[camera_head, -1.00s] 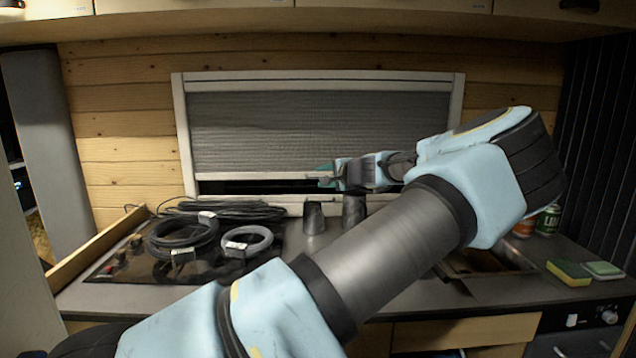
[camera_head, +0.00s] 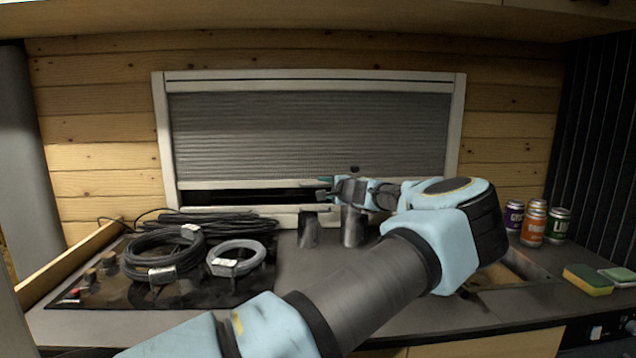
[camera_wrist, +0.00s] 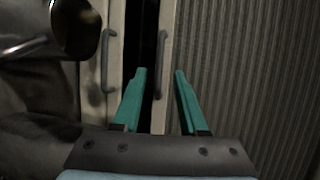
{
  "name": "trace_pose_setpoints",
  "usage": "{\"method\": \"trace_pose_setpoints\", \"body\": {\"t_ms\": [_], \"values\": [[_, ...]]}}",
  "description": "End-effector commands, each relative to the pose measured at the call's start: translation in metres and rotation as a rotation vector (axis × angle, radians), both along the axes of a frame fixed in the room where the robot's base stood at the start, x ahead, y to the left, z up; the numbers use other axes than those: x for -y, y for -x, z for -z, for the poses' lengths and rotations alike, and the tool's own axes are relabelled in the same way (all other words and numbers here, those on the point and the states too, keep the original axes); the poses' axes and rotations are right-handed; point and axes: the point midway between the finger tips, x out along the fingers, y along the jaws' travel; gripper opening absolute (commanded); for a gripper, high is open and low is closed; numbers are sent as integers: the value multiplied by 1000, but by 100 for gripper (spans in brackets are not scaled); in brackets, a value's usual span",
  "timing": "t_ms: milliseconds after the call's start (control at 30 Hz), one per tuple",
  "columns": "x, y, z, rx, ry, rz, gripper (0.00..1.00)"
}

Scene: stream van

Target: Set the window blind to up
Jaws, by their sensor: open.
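The grey pleated window blind (camera_head: 300,130) hangs in a pale frame and covers most of the window. A dark gap shows below its pale bottom rail (camera_head: 240,184). My gripper (camera_head: 324,188) is open, in front of the rail near mid-window. In the wrist view, turned on its side, the blind (camera_wrist: 250,70) fills the right. A small bar handle (camera_wrist: 162,78) on its rail appears between the green fingertips of my gripper (camera_wrist: 160,72). I cannot tell whether they touch it. A second handle (camera_wrist: 108,62) is on the pale sill part across the gap.
The counter below holds coiled cables (camera_head: 165,252) on a dark hob and two metal cups (camera_head: 309,229) (camera_head: 353,226) close under my gripper. Several cans (camera_head: 531,226), a sponge (camera_head: 588,279) and a sink (camera_head: 510,272) are to the right. A cabinet hangs overhead.

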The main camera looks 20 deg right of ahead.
Motion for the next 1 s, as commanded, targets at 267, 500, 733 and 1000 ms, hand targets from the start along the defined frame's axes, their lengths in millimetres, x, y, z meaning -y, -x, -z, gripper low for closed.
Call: {"method": "trace_pose_setpoints", "body": {"t_ms": [267, 500, 733, 1000], "values": [[-7, -32, 5, -1, 1, 0, 42], [-8, -36, 8, -1, 1, 1, 42], [-8, -36, 8, -1, 1, 0, 30], [-8, -36, 7, -1, 1, 0, 0]]}}
